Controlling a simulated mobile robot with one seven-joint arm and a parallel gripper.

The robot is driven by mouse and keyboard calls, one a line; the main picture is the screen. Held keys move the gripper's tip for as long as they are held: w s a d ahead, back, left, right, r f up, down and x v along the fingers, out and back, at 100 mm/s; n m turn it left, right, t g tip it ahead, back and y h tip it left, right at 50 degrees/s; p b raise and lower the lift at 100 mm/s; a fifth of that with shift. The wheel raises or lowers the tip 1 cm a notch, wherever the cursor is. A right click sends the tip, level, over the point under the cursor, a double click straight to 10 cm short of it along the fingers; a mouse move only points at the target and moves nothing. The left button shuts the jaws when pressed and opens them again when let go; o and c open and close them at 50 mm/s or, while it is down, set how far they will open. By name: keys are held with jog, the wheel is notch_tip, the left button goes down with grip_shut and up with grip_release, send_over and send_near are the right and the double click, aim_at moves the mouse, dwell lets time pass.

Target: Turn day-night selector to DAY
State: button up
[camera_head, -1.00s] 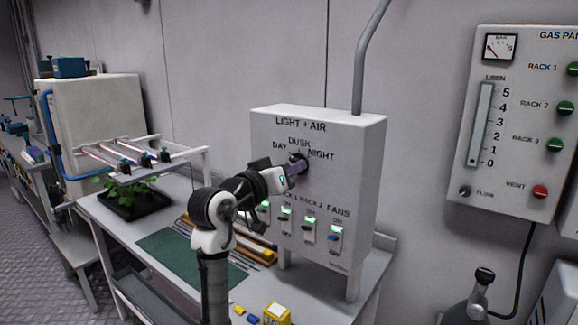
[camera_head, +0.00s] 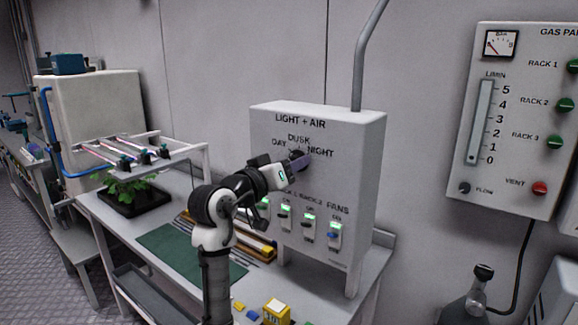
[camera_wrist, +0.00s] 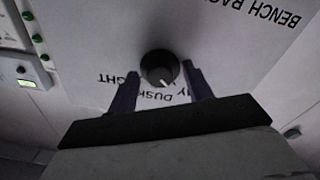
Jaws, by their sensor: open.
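The day-night selector is a round dark knob (camera_wrist: 154,62) with a white pointer line, on the white LIGHT + AIR box (camera_head: 275,180). In the wrist view the labels are upside down, and the pointer slants down and right, towards the side of DUSK and DAY; its exact setting is hard to tell. My gripper (camera_wrist: 160,77) is open, with one dark finger on each side of the knob and a gap visible on both sides. In the head view my gripper (camera_head: 299,160) is at the knob and hides most of it.
Below the knob is a row of lit rocker switches (camera_head: 308,226). A gas panel (camera_head: 515,190) hangs on the wall to the right. A green mat (camera_head: 170,250) and a yellow block (camera_head: 277,312) lie on the bench. A potted plant tray (camera_head: 135,200) stands further left.

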jog(key=b+v, duration=0.4)
jog(key=v, duration=0.9)
jog(key=shift+s+a+b, duration=0.3)
